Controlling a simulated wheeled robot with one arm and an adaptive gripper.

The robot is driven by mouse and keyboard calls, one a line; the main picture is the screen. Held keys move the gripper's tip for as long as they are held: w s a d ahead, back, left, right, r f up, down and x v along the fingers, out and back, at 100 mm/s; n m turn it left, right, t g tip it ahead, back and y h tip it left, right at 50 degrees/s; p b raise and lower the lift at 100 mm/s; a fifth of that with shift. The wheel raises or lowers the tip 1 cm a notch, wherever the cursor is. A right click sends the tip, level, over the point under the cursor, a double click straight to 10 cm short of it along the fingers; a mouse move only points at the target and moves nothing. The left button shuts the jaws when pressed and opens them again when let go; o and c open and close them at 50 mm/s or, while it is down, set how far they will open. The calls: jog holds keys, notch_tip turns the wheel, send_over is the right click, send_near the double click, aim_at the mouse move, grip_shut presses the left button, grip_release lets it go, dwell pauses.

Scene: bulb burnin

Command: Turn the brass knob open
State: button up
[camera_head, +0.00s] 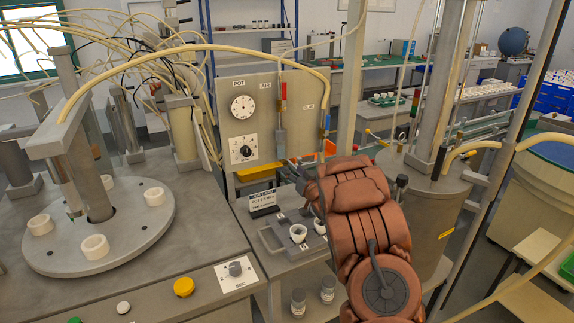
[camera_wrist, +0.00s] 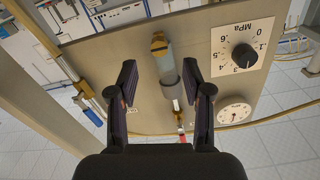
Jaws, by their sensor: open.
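In the wrist view the brass knob (camera_wrist: 158,43) sits at the end of a grey cylinder (camera_wrist: 166,66) on a beige panel. The cylinder lies between the two dark fingers of my gripper (camera_wrist: 160,68) in the picture, with a gap on both sides. The fingers are spread and hold nothing. I cannot tell how far the knob is from the fingertips in depth. In the head view the grey cylinder (camera_head: 281,130) hangs on the panel below a red-marked tube, and my gripper (camera_head: 302,178) is low in front of it, partly hidden by my arm.
The panel (camera_head: 230,110) also carries a pressure gauge (camera_head: 242,106) and a black MPa dial (camera_head: 245,151). A blue-marked fitting (camera_head: 326,122) is on its right edge. A round metal turntable (camera_head: 60,240) stands left.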

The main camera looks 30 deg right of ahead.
aim_at(286, 163)
jog(key=w, duration=0.2)
jog(key=w+p, duration=0.1)
jog(key=w, duration=0.1)
jog(key=shift+w+d, duration=0.2)
jog(key=shift+w, duration=0.1)
jog(key=shift+w+p, duration=0.3)
jog(key=shift+w, duration=0.15)
grip_shut()
